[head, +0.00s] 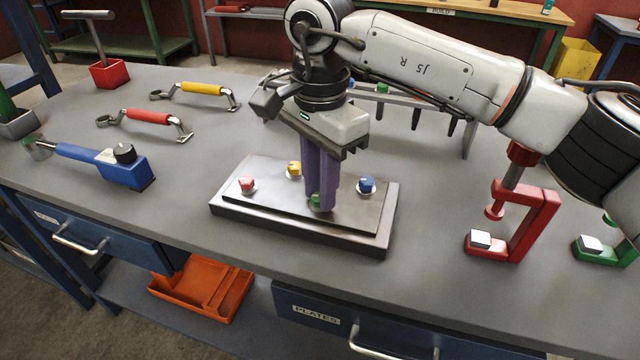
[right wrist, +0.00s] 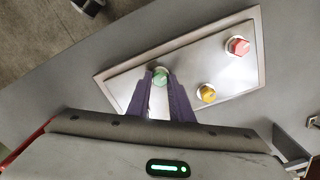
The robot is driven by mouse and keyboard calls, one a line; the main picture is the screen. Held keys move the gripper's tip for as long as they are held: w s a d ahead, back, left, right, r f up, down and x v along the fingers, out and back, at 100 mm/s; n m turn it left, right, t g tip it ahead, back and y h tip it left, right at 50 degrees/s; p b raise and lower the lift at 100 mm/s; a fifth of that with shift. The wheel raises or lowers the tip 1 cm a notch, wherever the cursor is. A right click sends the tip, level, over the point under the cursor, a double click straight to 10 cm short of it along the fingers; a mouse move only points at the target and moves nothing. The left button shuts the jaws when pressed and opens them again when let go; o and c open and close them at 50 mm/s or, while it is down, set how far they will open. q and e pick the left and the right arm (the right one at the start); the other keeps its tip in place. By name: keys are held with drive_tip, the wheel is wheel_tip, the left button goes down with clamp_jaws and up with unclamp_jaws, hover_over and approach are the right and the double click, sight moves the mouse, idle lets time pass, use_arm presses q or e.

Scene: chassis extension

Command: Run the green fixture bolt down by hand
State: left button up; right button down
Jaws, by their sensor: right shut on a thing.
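The green fixture bolt (head: 316,200) stands at the front of a grey metal fixture plate (head: 230,212) on the bench. My right gripper (head: 321,198) reaches down from above, with its purple fingers shut on the green bolt. In the right wrist view the green bolt (right wrist: 160,75) sits between the fingertips. A red bolt (head: 247,184), a yellow bolt (head: 295,170) and a blue bolt (head: 367,185) sit on the same plate, clear of the fingers. The green bolt's lower part is hard to see. My left gripper is not in view.
A red clamp (head: 530,225) and a green clamp (head: 592,250) stand right of the plate. A blue tool (head: 110,165) and handles with red (head: 148,116) and yellow (head: 203,88) grips lie left. A rack (head: 467,140) stands behind. Bench between plate and blue tool is clear.

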drive_tip(key=m, duration=0.8)
drive_tip(key=shift+m+b, duration=0.4)
drive_tip(key=m, duration=0.5)
drive_tip(key=shift+b, duration=0.35)
drive_tip(key=shift+m+b, duration=0.3)
drive_tip(key=shift+m, duration=2.2)
drive_tip(key=shift+r, duration=0.1)
drive_tip(key=c, duration=1.6)
unclamp_jaws()
drive_tip(key=shift+s, duration=0.1)
